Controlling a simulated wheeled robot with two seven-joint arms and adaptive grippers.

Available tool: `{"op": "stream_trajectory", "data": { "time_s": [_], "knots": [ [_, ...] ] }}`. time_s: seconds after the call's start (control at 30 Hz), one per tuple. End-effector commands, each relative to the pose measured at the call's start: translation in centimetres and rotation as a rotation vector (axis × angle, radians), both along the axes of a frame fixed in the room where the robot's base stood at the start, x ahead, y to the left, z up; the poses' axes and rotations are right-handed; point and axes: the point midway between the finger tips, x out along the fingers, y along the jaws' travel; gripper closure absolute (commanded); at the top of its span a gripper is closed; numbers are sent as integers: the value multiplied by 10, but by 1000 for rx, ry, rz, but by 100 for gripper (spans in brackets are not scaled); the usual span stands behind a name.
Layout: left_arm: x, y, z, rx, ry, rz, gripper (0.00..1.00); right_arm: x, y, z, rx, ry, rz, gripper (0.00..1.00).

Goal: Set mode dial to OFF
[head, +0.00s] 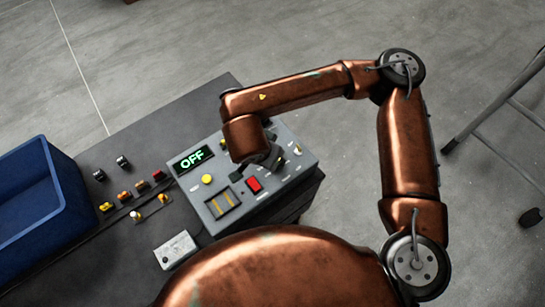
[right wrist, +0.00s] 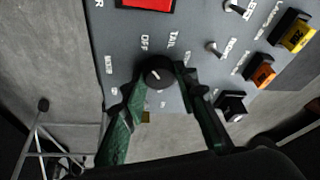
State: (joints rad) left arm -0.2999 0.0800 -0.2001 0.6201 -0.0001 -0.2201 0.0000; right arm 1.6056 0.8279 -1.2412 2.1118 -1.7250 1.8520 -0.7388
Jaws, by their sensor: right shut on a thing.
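The grey control panel (head: 222,212) stands on a dark table, and its display (head: 192,160) reads OFF in green. The round black mode dial (right wrist: 158,72) is in the upper middle of the right wrist view, with OFF and TAIL labels above it. A short white mark on the dial points toward the upper left, roughly at the OFF label. My right gripper (right wrist: 163,76) is shut on the dial, with one green finger on each side. In the head view my copper arm hides the dial. My left gripper is not in view.
The panel also carries a yellow button (head: 207,179), a red switch (head: 254,184) and several small toggles. A blue bin (head: 72,190) stands at the left. Several small coloured parts and a small white box (head: 176,250) lie between them. A metal stand (head: 495,110) is at the right.

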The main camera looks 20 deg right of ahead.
Motion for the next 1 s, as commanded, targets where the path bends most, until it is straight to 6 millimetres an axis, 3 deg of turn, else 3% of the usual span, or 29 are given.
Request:
{"op": "stream_trajectory", "data": {
  "time_s": [0.4, 0.43, 0.5, 0.67, 1.0],
  "knots": [
    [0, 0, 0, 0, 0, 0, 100, 2, 0, 1, 1, -6, 3, 97],
    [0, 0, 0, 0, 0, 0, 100, 2, 0, 1, 1, -6, 3, 71],
    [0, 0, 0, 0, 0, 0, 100, 2, 0, 1, 2, -5, 3, 66],
    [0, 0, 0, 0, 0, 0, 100, 1, 0, 0, 1, -3, 3, 55],
    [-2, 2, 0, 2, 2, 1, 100, 0, 1, 3, 1, -2, 5, 55]
  ]
}}
